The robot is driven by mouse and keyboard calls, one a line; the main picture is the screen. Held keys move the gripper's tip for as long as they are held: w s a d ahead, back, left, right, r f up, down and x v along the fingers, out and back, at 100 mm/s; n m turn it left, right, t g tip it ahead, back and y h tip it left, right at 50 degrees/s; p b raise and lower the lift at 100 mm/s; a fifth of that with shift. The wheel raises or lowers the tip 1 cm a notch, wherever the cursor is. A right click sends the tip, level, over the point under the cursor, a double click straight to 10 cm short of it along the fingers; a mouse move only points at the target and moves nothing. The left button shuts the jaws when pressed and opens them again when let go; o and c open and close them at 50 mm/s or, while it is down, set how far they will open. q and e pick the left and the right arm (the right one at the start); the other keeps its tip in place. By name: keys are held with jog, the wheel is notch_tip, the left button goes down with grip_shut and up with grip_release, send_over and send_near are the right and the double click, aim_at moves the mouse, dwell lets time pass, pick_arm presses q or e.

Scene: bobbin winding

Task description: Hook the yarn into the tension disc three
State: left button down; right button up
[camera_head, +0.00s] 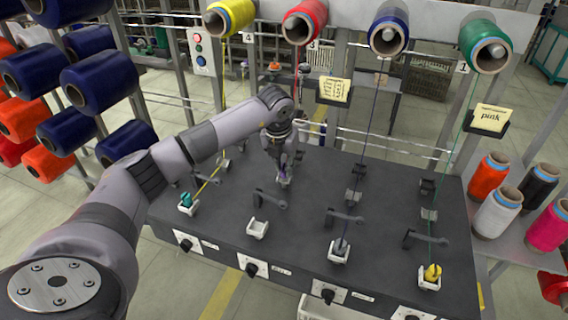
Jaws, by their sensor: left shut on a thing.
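The red yarn cone (305,22) hangs on the rack behind the label 3. My left gripper (284,176) is shut and points down at the back of the dark machine table (190,228), in the third column. The yarn in its fingers is too thin to make out clearly. The gripper covers much of the tension disc of this column, so I cannot tell if the yarn touches it. In front of it are a grey lever (268,200) and an empty white holder (257,229). My right gripper is out of view.
Yellow (231,17), blue (388,29) and green (484,43) cones hang beside the red one, with yarns running down to the table. Note cards (334,90) stand behind the table. Blue and orange cones crowd the left; several cones stand at right.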

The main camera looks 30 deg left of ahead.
pick_arm(q)
jog(key=shift+f, duration=0.35)
jog(key=shift+s, duration=0.1)
jog(key=shift+s+d+r, duration=0.1)
jog(key=shift+s+d, duration=0.05)
jog(key=shift+s, duration=0.4)
jog(key=shift+s+d+r, duration=0.1)
jog(key=shift+s, duration=0.4)
jog(key=shift+s+d, duration=0.15)
jog(key=shift+s, duration=0.5)
jog(key=shift+s+d, duration=0.15)
jog(key=shift+s, duration=0.5)
jog(key=shift+r+p, duration=0.1)
jog(key=shift+p, duration=0.2)
jog(key=p+v, duration=0.2)
jog(key=v, duration=0.2)
jog(key=shift+r+p, duration=0.35)
jog(key=shift+p, duration=0.05)
jog(key=shift+d, duration=0.1)
